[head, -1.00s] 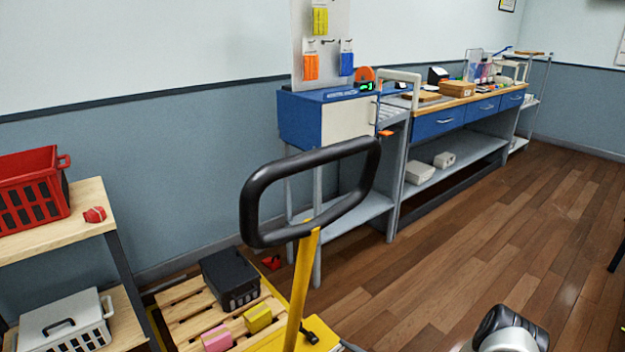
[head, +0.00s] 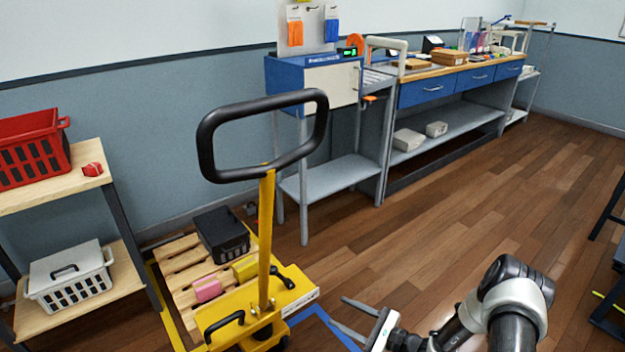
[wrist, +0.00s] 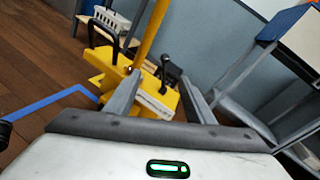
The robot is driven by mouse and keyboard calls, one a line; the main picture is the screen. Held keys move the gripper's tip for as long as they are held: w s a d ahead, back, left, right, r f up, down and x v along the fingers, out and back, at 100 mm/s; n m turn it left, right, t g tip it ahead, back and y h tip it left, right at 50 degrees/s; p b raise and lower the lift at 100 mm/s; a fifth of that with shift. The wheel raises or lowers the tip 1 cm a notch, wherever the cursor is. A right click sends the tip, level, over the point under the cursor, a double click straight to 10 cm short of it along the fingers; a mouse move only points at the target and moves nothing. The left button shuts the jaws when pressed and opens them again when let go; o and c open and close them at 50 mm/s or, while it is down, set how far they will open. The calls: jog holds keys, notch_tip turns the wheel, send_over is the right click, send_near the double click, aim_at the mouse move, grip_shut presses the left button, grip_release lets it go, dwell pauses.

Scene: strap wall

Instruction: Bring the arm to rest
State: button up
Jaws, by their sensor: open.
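My gripper (head: 352,318) shows at the bottom of the head view, at the end of my arm. Its two fingers are spread apart, with nothing between them. In the wrist view the open fingers (wrist: 158,92) point toward the yellow pallet truck (wrist: 152,100). The gripper is to the right of the truck and looks apart from it. My arm is bent low over the floor at the bottom right of the head view.
The yellow pallet truck (head: 264,240) with its black loop handle carries a wooden pallet (head: 180,262) with a black box (head: 222,234). A shelf (head: 60,190) stands left, a blue workbench (head: 440,95) at the back. Wooden floor (head: 420,215) lies clear between.

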jog(key=s+a+r+n+g+h, duration=0.1)
jog(key=s+r+n+g, duration=0.3)
jog(key=r, duration=0.5)
jog(key=s+a+r+n+g+h, duration=0.25)
jog(key=r+n, duration=0.25)
jog(key=r, duration=0.5)
jog(key=s+r+n+g, duration=0.2)
jog(key=r+n+g, duration=0.25)
jog(key=r, duration=0.45)
jog(key=s+d+r+n+t+h, duration=0.3)
jog(key=s+d+r+n+h, duration=0.15)
jog(key=s+r, duration=0.45)
jog(key=s+d+r+n+t+h, duration=0.3)
jog(key=s+d+r+t+h, duration=0.15)
jog(key=s+r, duration=0.45)
notch_tip(320, 180, up, 27)
jog(key=g+p, duration=0.1)
jog(key=p, duration=2.6)
jog(key=shift+a+f+h, duration=0.15)
jog(key=shift+a+h, duration=0.3)
